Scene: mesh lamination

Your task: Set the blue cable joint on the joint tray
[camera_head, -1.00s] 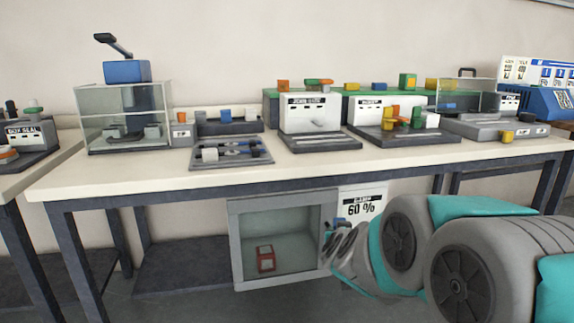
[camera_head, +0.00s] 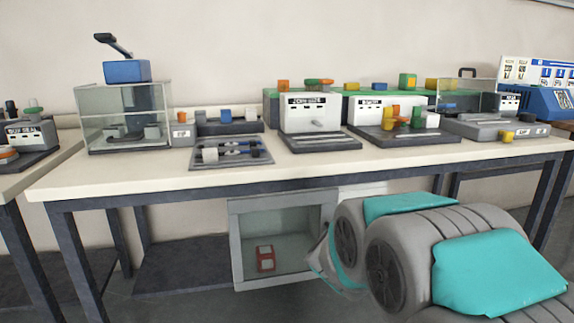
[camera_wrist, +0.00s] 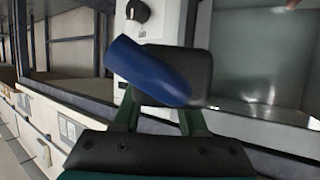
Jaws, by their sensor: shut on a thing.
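The blue cable joint (camera_wrist: 148,72) shows in the wrist view as a blue, rounded cylinder lying slantwise across my gripper's fingers. My gripper (camera_wrist: 163,88) is shut on it, with a dark finger pad behind it. In the head view my gripper and the joint are hidden by my arm, at the lower right in front of the bench. A flat grey tray (camera_head: 232,164), which looks like the joint tray, lies at the front of the bench top, left of centre. It holds dark rods with white, black and blue parts.
A glass-fronted cabinet (camera_head: 233,248) with a red and white block (camera_head: 265,258) inside stands below the bench top (camera_head: 120,178). A glass case (camera_head: 95,128) stands behind and left of the tray. A white machine (camera_head: 309,113) stands to its right.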

